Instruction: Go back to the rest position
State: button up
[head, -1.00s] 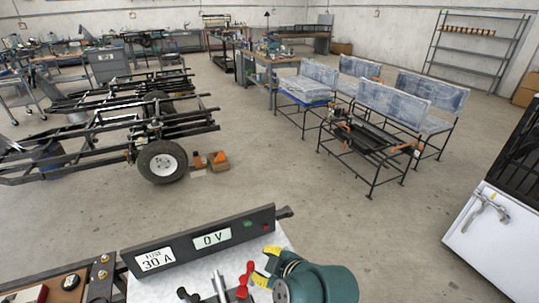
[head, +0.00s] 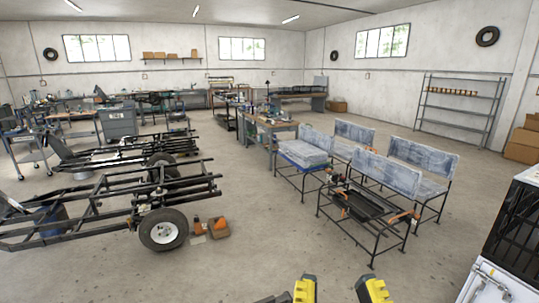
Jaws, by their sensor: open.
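My gripper (head: 340,287) shows at the bottom edge of the head view. Only its two yellow-and-dark fingertips are in the picture, set well apart. It is open, and only bare floor shows between the fingertips. The rest of my arm is below the picture. The control panel with the fuse label and voltage display is not in view now.
A wheeled black chassis frame (head: 110,208) stands on the left. Metal-framed seats (head: 390,172) stand right of centre. A white cabinet with a black cage (head: 517,232) is at the right edge.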

notch_tip(320, 180, up, 22)
jog(key=p, duration=1.9)
jog(key=shift+r, duration=0.2)
